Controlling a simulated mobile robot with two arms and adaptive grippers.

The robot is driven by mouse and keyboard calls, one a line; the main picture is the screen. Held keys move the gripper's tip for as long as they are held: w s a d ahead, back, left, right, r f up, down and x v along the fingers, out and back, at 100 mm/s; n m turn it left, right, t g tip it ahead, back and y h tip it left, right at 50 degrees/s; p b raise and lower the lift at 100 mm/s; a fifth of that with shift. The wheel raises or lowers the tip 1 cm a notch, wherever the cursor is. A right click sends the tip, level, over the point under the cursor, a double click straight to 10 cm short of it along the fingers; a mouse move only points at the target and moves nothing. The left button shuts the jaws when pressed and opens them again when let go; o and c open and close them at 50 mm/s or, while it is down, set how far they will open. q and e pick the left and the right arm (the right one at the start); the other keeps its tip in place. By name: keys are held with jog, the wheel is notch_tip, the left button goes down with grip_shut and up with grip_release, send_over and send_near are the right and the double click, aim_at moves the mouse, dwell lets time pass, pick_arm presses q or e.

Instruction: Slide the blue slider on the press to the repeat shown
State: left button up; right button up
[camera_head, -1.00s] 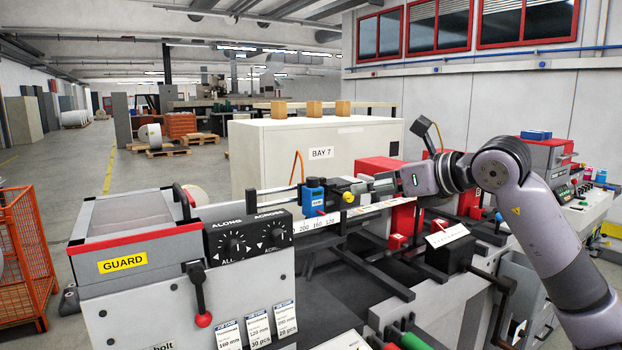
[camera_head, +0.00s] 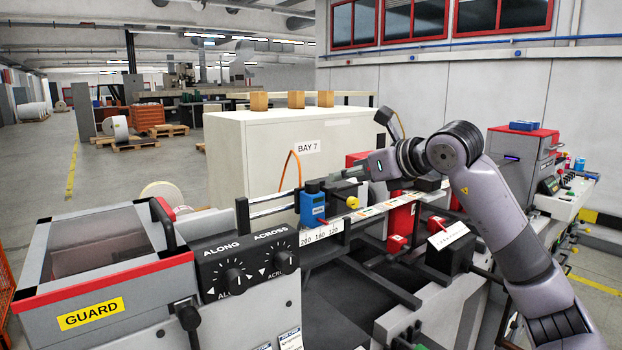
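The blue slider (camera_head: 313,205) sits on the rail above a white scale (camera_head: 322,234) marked 200, 160, 120. A small red part at its lower edge lies near these numbers; the exact reading is too small to tell. My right gripper (camera_head: 337,176) reaches in from the right, its dark fingers pointing left, just right of and slightly above the slider's top. A gap appears between them, and I see nothing held. The finger opening is too small to judge. A yellow knob (camera_head: 352,202) is below the fingers. My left gripper is out of view.
A guard box (camera_head: 100,295) and a dial panel (camera_head: 247,266) stand at the left front. Job tickets (camera_head: 290,339) are cut off at the bottom edge. Red blocks (camera_head: 400,217) are under my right arm.

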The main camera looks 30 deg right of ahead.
jog(key=p, duration=0.2)
send_near(314, 183)
jog(key=w, duration=0.3)
jog(key=p+x, duration=0.1)
jog(key=x, duration=0.1)
jog(key=p+x, duration=0.1)
jog(key=x, duration=0.1)
jog(key=p+x, duration=0.1)
jog(key=x, duration=0.2)
jog(key=shift+f, duration=0.35)
jog(key=shift+w+a+f, duration=0.1)
jog(key=shift+w+f, duration=0.2)
jog(key=shift+w, duration=0.1)
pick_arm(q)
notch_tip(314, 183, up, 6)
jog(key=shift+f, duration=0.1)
pick_arm(e)
jog(key=shift+s, duration=0.1)
grip_shut()
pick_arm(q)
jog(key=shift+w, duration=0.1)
